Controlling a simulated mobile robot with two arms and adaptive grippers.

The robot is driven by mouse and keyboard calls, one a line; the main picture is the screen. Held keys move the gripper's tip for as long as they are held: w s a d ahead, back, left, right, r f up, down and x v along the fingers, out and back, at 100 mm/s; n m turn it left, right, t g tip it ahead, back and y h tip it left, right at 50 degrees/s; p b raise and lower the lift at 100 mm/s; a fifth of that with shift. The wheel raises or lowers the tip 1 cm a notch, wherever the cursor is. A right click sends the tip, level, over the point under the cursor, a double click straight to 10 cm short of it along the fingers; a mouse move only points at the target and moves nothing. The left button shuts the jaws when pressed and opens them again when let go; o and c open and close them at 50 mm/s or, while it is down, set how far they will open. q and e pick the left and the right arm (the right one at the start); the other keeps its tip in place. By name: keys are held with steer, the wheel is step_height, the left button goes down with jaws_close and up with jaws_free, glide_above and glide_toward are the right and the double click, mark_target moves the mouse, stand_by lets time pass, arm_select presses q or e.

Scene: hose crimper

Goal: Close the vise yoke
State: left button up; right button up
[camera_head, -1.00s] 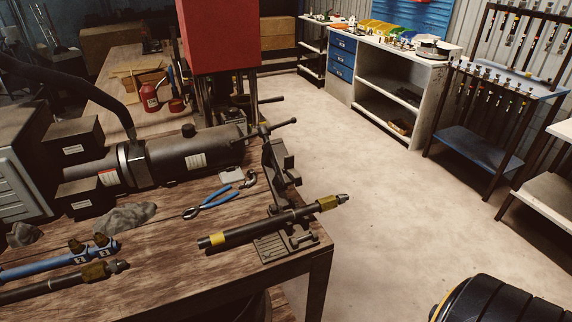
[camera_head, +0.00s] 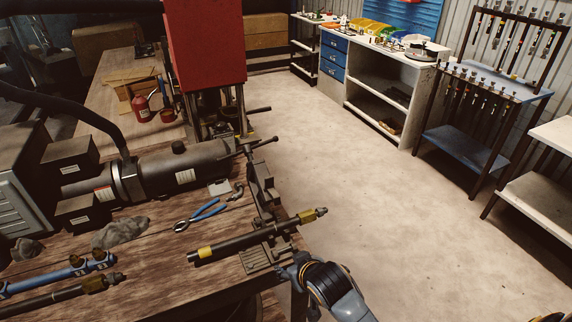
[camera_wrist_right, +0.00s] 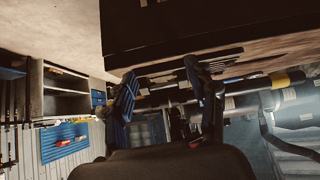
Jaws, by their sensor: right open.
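The vise stands at the table's front right corner, with its grey base plate (camera_head: 258,260) on the wood. Its dark yoke (camera_head: 262,190) rises behind the base, leaning up and back, with a T-shaped handle (camera_head: 248,146) at its top. A dark hose (camera_head: 235,241) with a yellow band and a brass-coloured end fitting lies across the base. My right gripper (camera_head: 291,272) is just right of the base, near the table edge, apart from the yoke. In the right wrist view its two fingers (camera_wrist_right: 165,92) are spread and empty. My left gripper is not in view.
Blue-handled pliers (camera_head: 203,214) and a grey rag (camera_head: 120,233) lie left of the vise. A large dark cylinder (camera_head: 160,172) and the red machine (camera_head: 205,45) stand behind. The floor (camera_head: 380,200) to the right is clear.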

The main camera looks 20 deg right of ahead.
mark_target(263, 173)
steer(key=w+r+t+p, duration=0.15)
steer(key=w+r, duration=0.25)
steer(key=r, duration=0.6)
steer(key=w+r+t, duration=0.3)
steer(key=w+r, duration=0.1)
steer(key=r, duration=0.7)
steer(key=shift+m, duration=0.4)
steer(key=p+x, duration=0.3)
steer(key=x, duration=0.8)
steer(key=shift+w+f, duration=0.1)
steer(key=shift+f, duration=0.2)
steer(key=shift+x, duration=0.95)
steer(key=shift+f, duration=0.1)
steer(key=shift+c, duration=0.4)
jaws_close()
